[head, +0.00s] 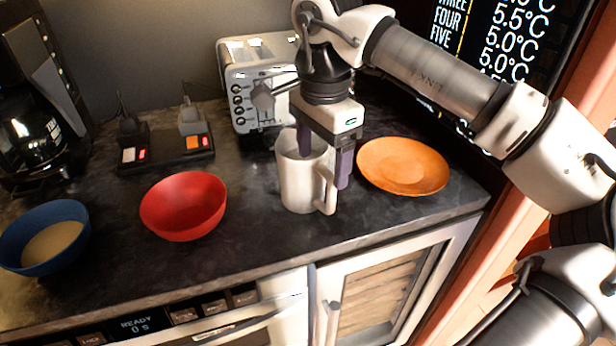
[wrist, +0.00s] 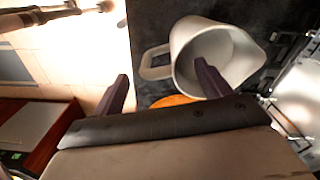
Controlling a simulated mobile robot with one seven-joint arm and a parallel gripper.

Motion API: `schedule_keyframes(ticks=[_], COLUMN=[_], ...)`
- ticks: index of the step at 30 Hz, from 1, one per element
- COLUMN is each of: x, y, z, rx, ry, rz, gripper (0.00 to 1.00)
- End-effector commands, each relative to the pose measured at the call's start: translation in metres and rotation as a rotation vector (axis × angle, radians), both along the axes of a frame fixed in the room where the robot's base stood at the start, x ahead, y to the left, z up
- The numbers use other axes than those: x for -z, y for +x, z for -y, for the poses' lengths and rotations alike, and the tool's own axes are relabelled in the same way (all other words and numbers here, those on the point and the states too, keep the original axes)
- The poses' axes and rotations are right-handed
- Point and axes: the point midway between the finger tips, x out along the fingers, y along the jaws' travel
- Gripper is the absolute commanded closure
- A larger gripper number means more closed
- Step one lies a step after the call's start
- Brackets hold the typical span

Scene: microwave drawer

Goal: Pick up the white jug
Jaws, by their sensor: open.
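The white jug (head: 301,182) stands upright on the dark countertop, its handle (head: 327,190) on the right side. My gripper (head: 324,168) points down over it with its jaws apart. One finger is at the jug's mouth and appears to reach inside; the other is outside, to the right by the handle. In the wrist view the jug (wrist: 188,70) shows its open mouth, with one finger of my gripper (wrist: 163,88) overlapping the opening and the other apart from the jug on the left. I cannot tell whether either finger touches the jug.
An orange plate (head: 403,167) lies just right of the jug. A red bowl (head: 184,206) and a blue bowl (head: 72,214) stand to the left. A toaster (head: 243,75) is behind the jug. The counter's front edge is close in front of the jug.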

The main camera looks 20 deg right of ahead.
Motion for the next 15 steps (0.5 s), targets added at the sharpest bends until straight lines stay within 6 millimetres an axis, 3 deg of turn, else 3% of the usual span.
schedule_keyframes(ticks=[9,15], x=[0.042,0.049], y=[-0.003,-0.002], z=[0.006,0.005], rx=[0.000,0.000], ry=[0.001,0.001], rz=[-0.001,0.000], gripper=[0.24,0.24])
